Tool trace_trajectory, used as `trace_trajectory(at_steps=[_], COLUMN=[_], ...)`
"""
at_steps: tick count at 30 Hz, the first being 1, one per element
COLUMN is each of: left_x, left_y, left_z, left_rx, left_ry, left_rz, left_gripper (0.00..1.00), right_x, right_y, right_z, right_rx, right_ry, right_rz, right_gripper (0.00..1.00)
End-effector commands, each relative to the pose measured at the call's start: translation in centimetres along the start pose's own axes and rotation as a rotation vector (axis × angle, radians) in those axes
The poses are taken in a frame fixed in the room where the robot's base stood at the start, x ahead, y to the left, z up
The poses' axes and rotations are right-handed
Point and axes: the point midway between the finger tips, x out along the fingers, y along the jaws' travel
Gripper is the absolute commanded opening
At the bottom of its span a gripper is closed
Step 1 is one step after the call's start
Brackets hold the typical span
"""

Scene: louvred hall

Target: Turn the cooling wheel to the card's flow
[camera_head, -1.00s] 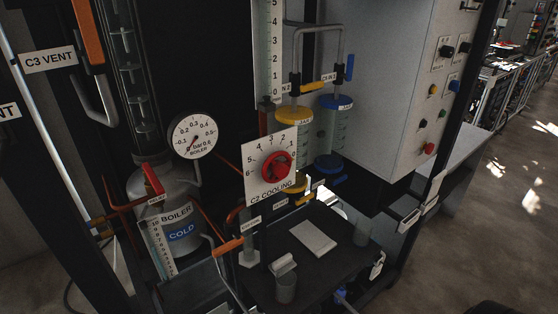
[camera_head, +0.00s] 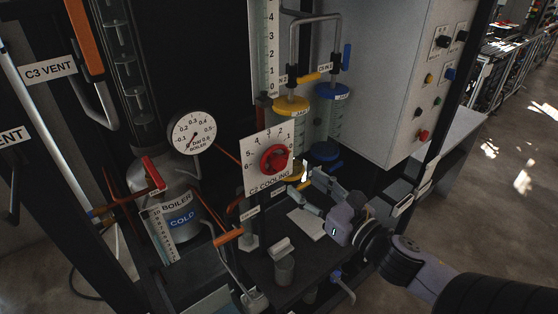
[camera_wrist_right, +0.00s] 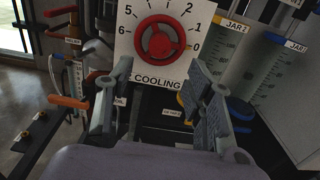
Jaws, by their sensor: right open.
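The red cooling wheel (camera_head: 276,159) is mounted on a white plate (camera_head: 254,182) marked "C2 COOLING", with a scale of numbers around it. In the right wrist view, the wheel (camera_wrist_right: 160,38) is ahead of the fingers, with 0 at the lower right and 6 at the left. I cannot tell its setting surely. My right gripper (camera_head: 313,189) is open and empty, to the lower right of the wheel and apart from it. It also shows in the wrist view (camera_wrist_right: 158,76). A pale card (camera_head: 306,225) lies on the dark shelf, partly hidden by this gripper; no writing is readable. My left gripper is out of view.
The boiler (camera_head: 160,190) with a "COLD" label and a round gauge (camera_head: 191,132) stands left. The yellow-lidded jar (camera_head: 291,106) and blue-lidded jar (camera_head: 332,92) stand behind the wheel. A control cabinet (camera_head: 400,80) is at right. A small cup (camera_head: 284,270) is on the shelf.

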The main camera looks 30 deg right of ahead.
Motion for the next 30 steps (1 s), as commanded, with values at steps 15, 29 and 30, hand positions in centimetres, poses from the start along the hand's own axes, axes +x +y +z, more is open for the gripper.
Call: trace_trajectory(at_steps=[15,29,30], left_x=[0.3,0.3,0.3], left_y=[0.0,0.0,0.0], left_z=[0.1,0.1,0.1], left_rx=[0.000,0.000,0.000], left_ry=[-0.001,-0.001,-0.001], left_rz=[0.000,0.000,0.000], left_gripper=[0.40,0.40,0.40], right_x=[5.5,8.7,8.9], right_y=[0.1,0.1,0.1], right_z=[0.3,0.3,0.3], right_rx=[-0.009,-0.006,-0.006], right_ry=[-0.007,-0.004,-0.004], right_rz=[0.002,0.002,0.002], right_gripper=[0.48,0.48,0.48])
